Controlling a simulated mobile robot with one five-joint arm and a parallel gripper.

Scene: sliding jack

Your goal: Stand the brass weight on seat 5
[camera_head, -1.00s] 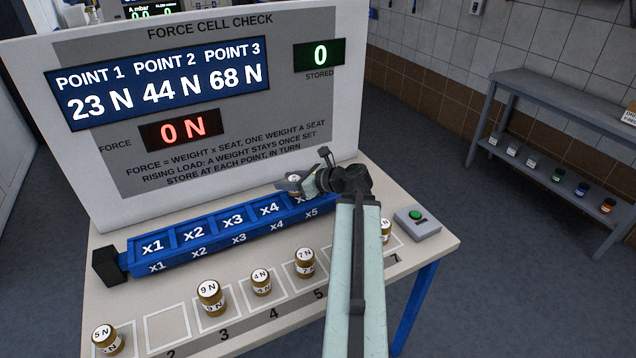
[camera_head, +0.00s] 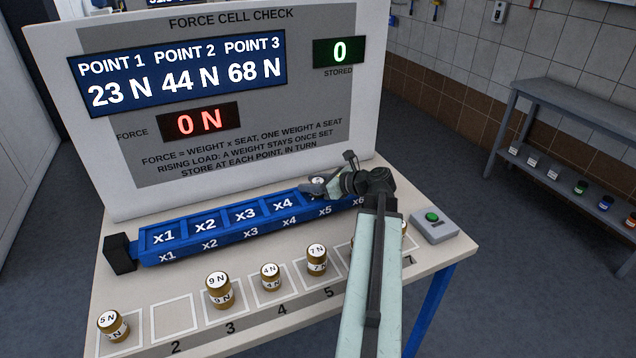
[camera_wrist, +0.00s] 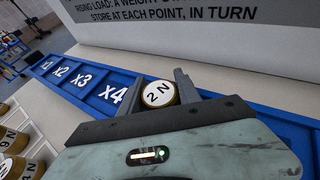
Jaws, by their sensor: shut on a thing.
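The brass weight marked 2 N (camera_wrist: 158,94) is upright between the two fingers of my gripper (camera_wrist: 172,92) in the wrist view. My gripper (camera_head: 317,187) is shut on it, just right of the x4 seat, at seat 5. The weight's top shows slightly in the head view (camera_head: 318,181). The blue seat rail (camera_head: 240,233) runs from x1 to x6. The x5 front label (camera_head: 325,210) shows, but seat 5's top is hidden. I cannot tell whether the weight touches it. Seats x1 to x4 are empty.
Weights of 5 N (camera_head: 113,325), 9 N (camera_head: 219,290), 4 N (camera_head: 270,277) and 7 N (camera_head: 317,258) stand on the front row. Another is mostly hidden by my arm. The button box (camera_head: 434,226) is at right. The panel (camera_head: 230,100) stands behind, reading 0 N.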

